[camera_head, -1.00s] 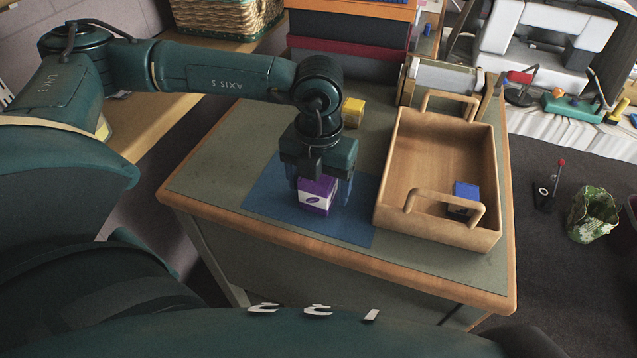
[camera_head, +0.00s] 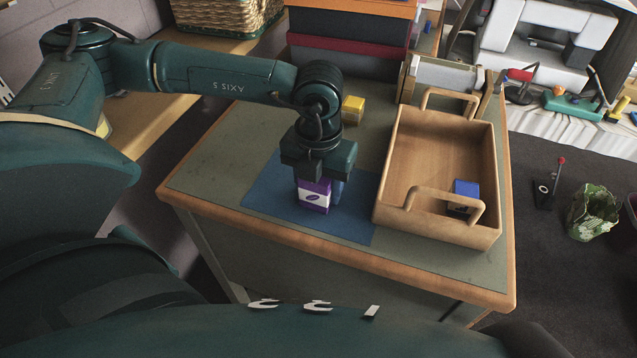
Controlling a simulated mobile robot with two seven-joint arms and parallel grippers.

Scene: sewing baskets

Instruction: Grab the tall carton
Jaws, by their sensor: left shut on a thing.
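A purple carton with a white label (camera_head: 314,196) stands upright on the blue mat (camera_head: 265,195) on the table. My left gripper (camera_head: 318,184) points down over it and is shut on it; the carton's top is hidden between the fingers. A blue finger shows along the carton's right side. My right gripper is not in view.
A wooden tray with two handles (camera_head: 437,160) stands right of the mat, with a small blue box (camera_head: 465,196) inside. A small yellow box (camera_head: 352,109) stands behind my gripper. Stacked boxes (camera_head: 350,60) block the back. The table's front left is clear.

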